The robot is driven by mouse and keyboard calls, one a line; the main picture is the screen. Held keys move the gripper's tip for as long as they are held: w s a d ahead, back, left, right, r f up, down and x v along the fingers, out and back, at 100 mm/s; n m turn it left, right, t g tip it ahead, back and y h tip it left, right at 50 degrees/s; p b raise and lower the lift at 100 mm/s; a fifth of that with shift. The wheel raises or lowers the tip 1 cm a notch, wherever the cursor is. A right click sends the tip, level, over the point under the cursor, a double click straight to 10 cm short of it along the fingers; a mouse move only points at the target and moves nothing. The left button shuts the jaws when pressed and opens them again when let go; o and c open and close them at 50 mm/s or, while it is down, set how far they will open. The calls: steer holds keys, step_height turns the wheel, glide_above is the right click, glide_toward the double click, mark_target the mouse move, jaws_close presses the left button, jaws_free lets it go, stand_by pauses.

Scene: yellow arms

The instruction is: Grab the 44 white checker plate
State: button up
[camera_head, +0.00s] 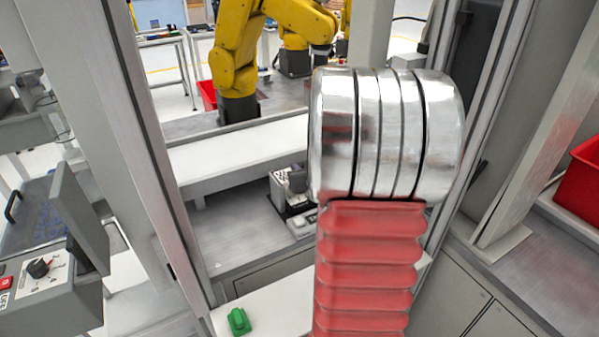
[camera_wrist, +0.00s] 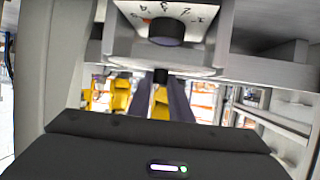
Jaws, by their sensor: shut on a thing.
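My gripper (camera_wrist: 161,78) shows in the wrist view as a black body with a small lit indicator at the bottom and two dark narrow fingers beyond it. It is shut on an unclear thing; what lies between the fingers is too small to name. A small black-and-white device (camera_head: 288,188) with a checkered patch stands on the grey work surface in the middle of the head view, partly behind my arm. I cannot tell whether it carries the 44 white checker plate. My gripper is not visible in the head view.
A grey control box (camera_head: 55,265) with a dial stands at the left. A white panel (camera_wrist: 190,18) with a black knob is overhead in the wrist view. A yellow robot arm (camera_head: 235,55) stands behind. A green block (camera_head: 238,321) lies on the white ledge; a red bin (camera_head: 583,187) is right.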

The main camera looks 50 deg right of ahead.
jaws_close()
steer(key=shift+r, duration=0.1)
step_height(320, 180, up, 10)
stand_by(0.6)
